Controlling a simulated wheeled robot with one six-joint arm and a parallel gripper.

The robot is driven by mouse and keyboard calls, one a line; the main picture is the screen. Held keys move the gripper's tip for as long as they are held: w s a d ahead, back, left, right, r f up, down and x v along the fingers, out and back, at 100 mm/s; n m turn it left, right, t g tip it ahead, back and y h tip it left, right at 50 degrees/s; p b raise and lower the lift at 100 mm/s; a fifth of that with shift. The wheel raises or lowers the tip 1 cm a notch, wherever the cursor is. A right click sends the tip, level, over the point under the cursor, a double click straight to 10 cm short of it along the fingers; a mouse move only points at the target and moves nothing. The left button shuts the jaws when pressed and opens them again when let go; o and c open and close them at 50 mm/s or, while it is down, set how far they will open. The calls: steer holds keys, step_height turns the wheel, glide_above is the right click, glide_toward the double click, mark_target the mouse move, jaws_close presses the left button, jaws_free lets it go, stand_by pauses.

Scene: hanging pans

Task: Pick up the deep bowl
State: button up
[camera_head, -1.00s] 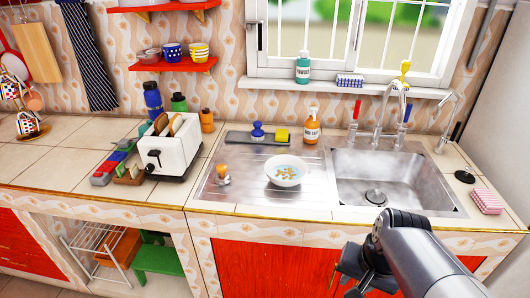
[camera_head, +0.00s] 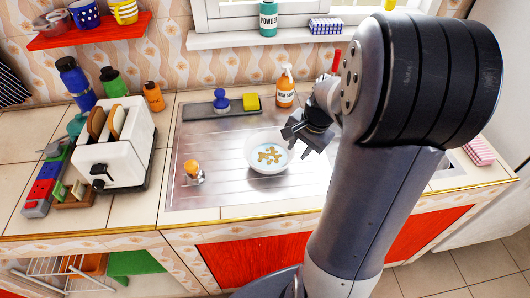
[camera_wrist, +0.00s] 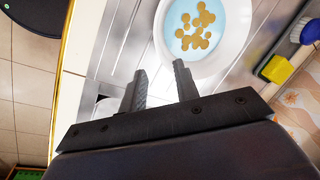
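The deep bowl (camera_head: 268,165) is white, with a pale blue inside and several light-brown pieces or markings in it. It stands upright on the steel drainboard (camera_head: 225,195). My gripper (camera_head: 303,140) is at the bowl's right side in the head view, close to its rim. In the wrist view the bowl (camera_wrist: 205,40) shows at the top, cut off by the edge. My gripper's two fingers (camera_wrist: 160,85) are apart with nothing between them, and the right finger's tip is close to the rim. I cannot tell whether it touches.
A small orange-topped item (camera_head: 193,172) stands left of the bowl. Behind it are a tray with a blue brush (camera_head: 220,100) and yellow sponge (camera_head: 251,102), and an orange soap bottle (camera_head: 286,90). A white toaster (camera_head: 117,145) is further left. My arm hides most of the sink.

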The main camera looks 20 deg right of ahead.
mark_target(291, 160)
steer(key=shift+a+p+x, duration=0.1)
steer(key=shift+p+x, duration=0.1)
steer(key=shift+x, duration=1.7)
steer(key=shift+a+p+x, duration=0.15)
steer(key=shift+p+x, duration=0.05)
steer(key=shift+x, duration=1.65)
steer(key=shift+r, duration=0.1)
steer(key=shift+c, duration=0.2)
jaws_close()
